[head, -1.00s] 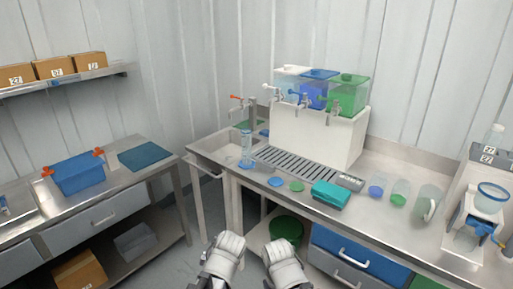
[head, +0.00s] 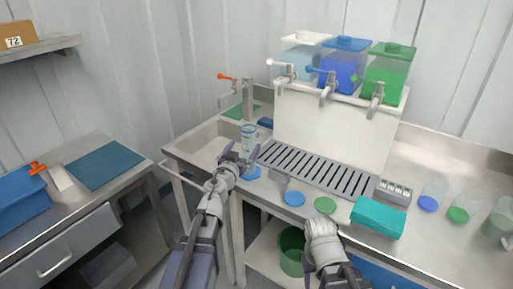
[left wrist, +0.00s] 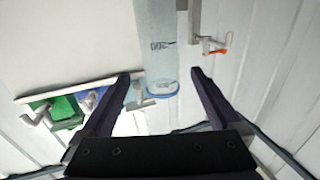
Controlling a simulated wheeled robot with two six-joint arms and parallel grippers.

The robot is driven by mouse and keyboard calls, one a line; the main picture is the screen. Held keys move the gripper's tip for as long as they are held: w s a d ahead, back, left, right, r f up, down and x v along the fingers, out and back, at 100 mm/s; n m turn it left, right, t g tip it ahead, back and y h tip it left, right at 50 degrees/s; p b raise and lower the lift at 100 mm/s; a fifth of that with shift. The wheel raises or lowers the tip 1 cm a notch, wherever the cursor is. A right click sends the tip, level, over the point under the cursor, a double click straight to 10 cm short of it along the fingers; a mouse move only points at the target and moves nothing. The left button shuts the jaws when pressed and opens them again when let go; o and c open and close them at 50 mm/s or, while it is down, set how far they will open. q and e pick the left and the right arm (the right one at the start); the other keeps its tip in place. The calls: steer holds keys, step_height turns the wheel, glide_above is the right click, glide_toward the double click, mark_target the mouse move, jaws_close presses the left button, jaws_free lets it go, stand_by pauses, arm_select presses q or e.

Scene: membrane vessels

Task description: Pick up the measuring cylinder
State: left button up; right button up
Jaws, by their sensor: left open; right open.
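The measuring cylinder (head: 249,132) is tall, clear and pale blue, with a blue base. It stands upright on the bench by the sink, left of the drain grille. My left gripper (head: 240,155) is open at the cylinder and hides part of its middle in the head view. In the left wrist view the cylinder (left wrist: 158,40) shows between the two open fingers (left wrist: 160,78), with a gap on both sides. My right arm is low in front of the bench in the head view; its gripper fingers do not show.
A blue lid (head: 293,199) and a green lid (head: 325,205) lie right of the cylinder, near the front edge. A teal box (head: 378,217) is further right. A drain grille (head: 318,170) and a white stand (head: 330,130) with tapped tanks stand behind. An orange-handled tap (head: 228,77) is left.

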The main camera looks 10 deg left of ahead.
arm_select(q)
steer(key=shift+w+d, duration=0.2)
steer(key=shift+w, duration=0.5)
steer(key=shift+w+f, duration=0.1)
steer(key=shift+w, duration=3.45)
steer(key=shift+s, duration=0.1)
jaws_close()
